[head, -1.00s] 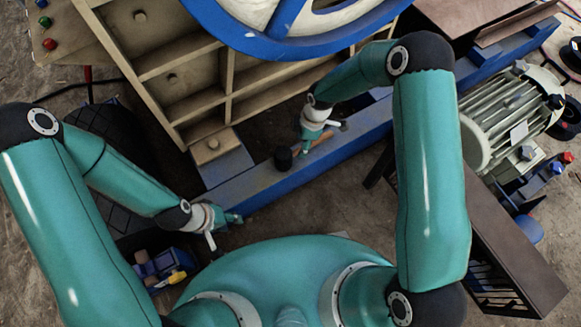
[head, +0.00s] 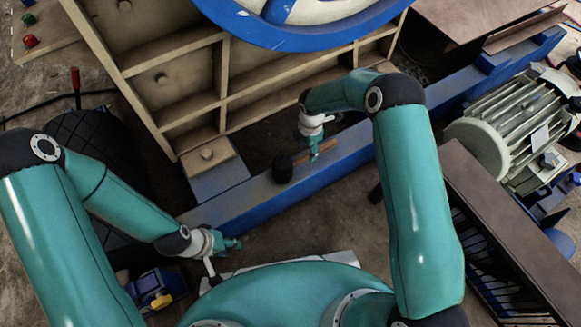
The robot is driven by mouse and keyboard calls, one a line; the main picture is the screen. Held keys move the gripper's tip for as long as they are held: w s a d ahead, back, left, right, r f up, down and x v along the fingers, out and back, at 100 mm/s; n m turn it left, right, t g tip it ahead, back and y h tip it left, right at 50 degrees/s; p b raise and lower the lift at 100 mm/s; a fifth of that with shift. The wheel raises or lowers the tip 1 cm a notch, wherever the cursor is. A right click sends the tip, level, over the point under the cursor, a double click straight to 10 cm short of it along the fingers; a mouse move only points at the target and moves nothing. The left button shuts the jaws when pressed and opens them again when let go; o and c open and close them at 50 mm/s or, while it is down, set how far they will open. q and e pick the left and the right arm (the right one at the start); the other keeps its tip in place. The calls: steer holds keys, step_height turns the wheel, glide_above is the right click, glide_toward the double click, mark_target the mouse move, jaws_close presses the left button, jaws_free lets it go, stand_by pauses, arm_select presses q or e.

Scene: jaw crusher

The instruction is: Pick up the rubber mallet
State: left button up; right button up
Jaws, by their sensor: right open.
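The rubber mallet has a black head (head: 283,168) and a brown wooden handle (head: 300,158). It lies on the blue beam (head: 345,158) in the middle of the head view, its handle pointing up and to the right. My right gripper (head: 314,153) is open over the handle, to the right of the head. Its fingers hide part of the handle, and I cannot tell whether they touch it. My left gripper (head: 234,243) is away from the mallet, below and left of it, near the beam's lower left end. It is too small to tell whether it is open.
The tan ribbed crusher frame (head: 185,105) and a blue-rimmed wheel (head: 300,45) stand behind the beam. A ribbed motor (head: 515,120) and a brown slatted box (head: 500,215) are at the right. A small blue and yellow item (head: 155,290) is at lower left. Bare floor shows below the beam.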

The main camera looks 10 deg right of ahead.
mark_target(305, 154)
steer(key=f, duration=0.1)
steer(key=f+b, duration=0.1)
steer(key=f, duration=0.1)
steer(key=f+b, duration=0.1)
steer(key=f, duration=0.1)
steer(key=shift+w+a, duration=0.25)
steer(key=shift+c, duration=0.3)
jaws_close()
steer(key=shift+r, duration=0.1)
